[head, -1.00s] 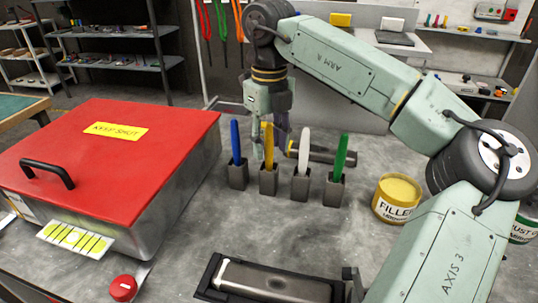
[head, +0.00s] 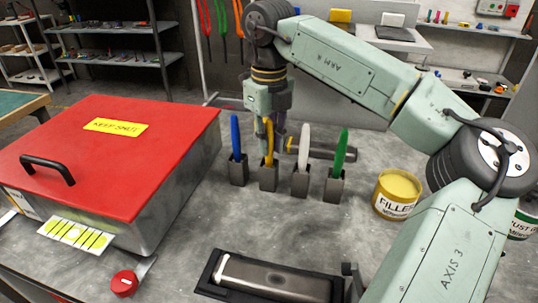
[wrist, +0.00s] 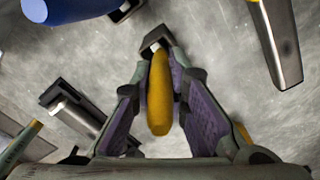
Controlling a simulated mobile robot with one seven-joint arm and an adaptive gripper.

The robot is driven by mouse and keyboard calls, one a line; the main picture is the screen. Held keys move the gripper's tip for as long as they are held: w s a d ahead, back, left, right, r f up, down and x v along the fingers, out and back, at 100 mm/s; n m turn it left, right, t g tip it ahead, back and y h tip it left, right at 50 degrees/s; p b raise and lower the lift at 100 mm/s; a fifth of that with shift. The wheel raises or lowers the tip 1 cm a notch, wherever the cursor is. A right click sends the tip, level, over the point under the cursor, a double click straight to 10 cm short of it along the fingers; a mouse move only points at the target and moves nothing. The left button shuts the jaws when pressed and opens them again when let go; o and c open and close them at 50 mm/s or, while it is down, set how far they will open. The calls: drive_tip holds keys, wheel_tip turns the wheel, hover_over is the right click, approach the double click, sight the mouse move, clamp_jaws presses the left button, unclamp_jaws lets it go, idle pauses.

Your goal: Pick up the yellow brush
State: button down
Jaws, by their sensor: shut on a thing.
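The yellow brush (head: 269,147) stands upright in a small grey holder (head: 268,179), second from the left in a row. My gripper (head: 269,129) comes down from above and is shut on the brush's upper part. In the wrist view the yellow brush (wrist: 159,95) lies between the purple-padded fingers of my gripper (wrist: 158,62), with the grey holder (wrist: 155,40) beyond it. The brush's lower end is hidden in the holder.
A blue brush (head: 236,136) stands to the left; a white one (head: 304,148) and a green one (head: 341,153) stand to the right, each in a holder. A dark cylindrical tool (head: 335,152) lies behind. A red-lidded box (head: 110,150) is left, a filler tin (head: 396,195) right.

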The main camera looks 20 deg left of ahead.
sight(269, 120)
wheel_tip(269, 120, up, 10)
drive_tip(key=shift+r+b, duration=0.1)
drive_tip(key=shift+b, duration=0.65)
idle(0.5)
